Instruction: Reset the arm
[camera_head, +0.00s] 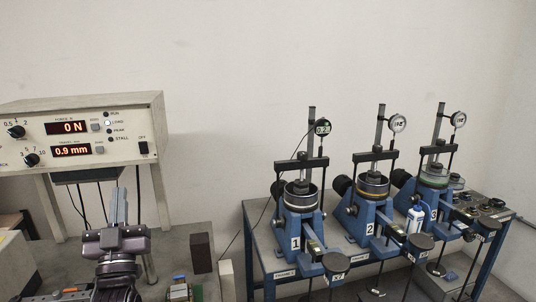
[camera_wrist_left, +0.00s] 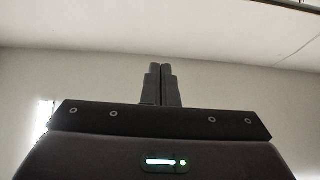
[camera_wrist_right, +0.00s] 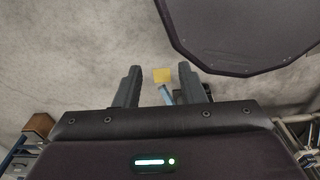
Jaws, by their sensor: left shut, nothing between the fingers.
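My left gripper (camera_head: 119,193) shows at the lower left of the head view and points upward in front of the white control box. In the left wrist view my left gripper (camera_wrist_left: 161,68) has its two fingers together with nothing between them, against bare wall and ceiling. My right gripper does not show in the head view. In the right wrist view my right gripper (camera_wrist_right: 160,72) has its fingers wide apart over the grey floor. A small yellow patch (camera_wrist_right: 161,76) and a pale blue strip (camera_wrist_right: 166,95) show beyond the gap; whether they are near the fingers I cannot tell.
The white control box (camera_head: 75,125) reads 0 N and 0.9 mm. Three blue lever frames, number 1 (camera_head: 296,226), number 2 (camera_head: 370,226) and number 3 (camera_head: 433,214), stand on a bench at the right. A dark block (camera_head: 201,253) stands between. The wall above is clear.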

